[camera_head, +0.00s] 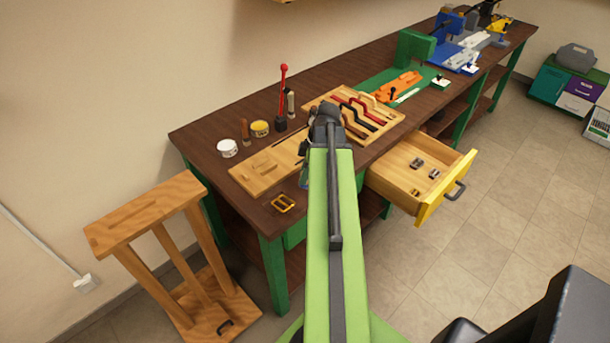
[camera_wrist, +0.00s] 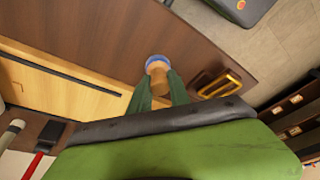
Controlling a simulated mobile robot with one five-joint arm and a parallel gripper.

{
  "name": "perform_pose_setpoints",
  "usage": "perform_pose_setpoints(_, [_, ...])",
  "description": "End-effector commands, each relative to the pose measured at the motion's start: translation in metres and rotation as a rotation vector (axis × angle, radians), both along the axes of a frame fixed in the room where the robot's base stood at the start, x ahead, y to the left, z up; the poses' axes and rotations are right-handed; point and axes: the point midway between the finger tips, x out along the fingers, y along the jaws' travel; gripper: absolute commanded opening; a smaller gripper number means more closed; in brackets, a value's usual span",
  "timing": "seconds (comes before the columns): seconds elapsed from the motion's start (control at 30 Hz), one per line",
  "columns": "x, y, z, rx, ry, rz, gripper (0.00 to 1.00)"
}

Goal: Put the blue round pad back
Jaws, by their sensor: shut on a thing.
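The blue round pad (camera_wrist: 157,60) shows in the wrist view as a blue disc at the end of a short light-wood handle (camera_wrist: 159,80). My gripper (camera_wrist: 161,90) has its green fingers shut on that handle, with the blue end pointing away from the wrist. The pad is over or close to the brown bench top; I cannot tell whether it touches. In the head view my arm hides most of my gripper (camera_head: 305,172) and the pad is not clear. A light wooden board (camera_head: 262,172) lies on the bench just left of the gripper.
A brass buckle (camera_head: 283,203) lies near the bench's front edge. White (camera_head: 227,148) and yellow (camera_head: 260,128) pots and a red-handled tool (camera_head: 283,95) stand behind the board. A tool rack (camera_head: 390,121) lies to the right. An open drawer (camera_head: 440,190) juts out at right.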

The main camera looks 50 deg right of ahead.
Motion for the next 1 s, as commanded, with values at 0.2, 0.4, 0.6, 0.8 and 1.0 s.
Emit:
perform_pose_setpoints(0.2, [0.000,0.000,-0.002,0.000,0.000,0.000,0.44])
perform_pose_setpoints(0.4, [0.000,0.000,-0.002,0.000,0.000,0.001,0.44])
perform_pose_setpoints(0.6, [0.000,0.000,0.003,0.000,0.000,0.001,0.44])
perform_pose_setpoints(0.8, [-0.004,-0.004,0.031,0.000,0.000,0.001,0.44])
perform_pose_setpoints(1.0, [-0.012,-0.012,0.077,0.000,0.000,-0.001,0.44])
